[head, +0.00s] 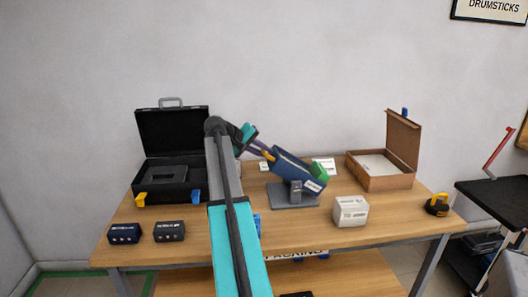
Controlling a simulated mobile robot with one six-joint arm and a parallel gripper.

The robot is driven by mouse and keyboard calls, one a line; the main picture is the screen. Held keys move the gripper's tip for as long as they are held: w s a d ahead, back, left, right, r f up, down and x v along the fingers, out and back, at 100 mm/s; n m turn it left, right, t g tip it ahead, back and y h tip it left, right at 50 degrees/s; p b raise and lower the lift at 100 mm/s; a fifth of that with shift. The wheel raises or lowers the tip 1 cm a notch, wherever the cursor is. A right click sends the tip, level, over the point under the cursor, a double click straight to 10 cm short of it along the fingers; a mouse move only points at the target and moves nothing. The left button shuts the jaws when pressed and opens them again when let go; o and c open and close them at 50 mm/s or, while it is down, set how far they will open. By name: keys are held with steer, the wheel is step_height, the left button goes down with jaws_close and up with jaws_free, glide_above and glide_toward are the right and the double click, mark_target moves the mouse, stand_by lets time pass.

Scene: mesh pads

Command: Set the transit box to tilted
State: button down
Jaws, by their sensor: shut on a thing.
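A dark blue box (292,170), which I take to be the transit box, is tilted on a grey stand (292,201). Its upper end points left and its lower right end has a green part (321,173) and a white label too small to read. My gripper (267,155) is shut at the box's upper left end, on a small yellow-orange part there. The exact contact is too small to see clearly. My arm comes up from the front and hides part of the table left of the stand.
An open black case (165,194) stands at the left, with two small dark boxes (124,233) (170,231) in front. An open cardboard box (384,183), a white carton (350,211) and a yellow-black tape-like item (437,205) are at the right.

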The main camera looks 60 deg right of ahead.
steer(key=shift+w+r, duration=0.1)
steer(key=shift+w, duration=0.1)
steer(key=c, duration=1.7)
jaws_free()
steer(key=shift+d, duration=0.1)
steer(key=shift+w+a+r, duration=0.15)
steer(key=shift+a+r, duration=0.05)
steer(key=shift+a, duration=0.25)
steer(key=v, duration=1.2)
steer(key=shift+w+a+r+b, duration=0.1)
steer(key=shift+a+r+b, duration=0.15)
steer(key=shift+a+b, duration=0.1)
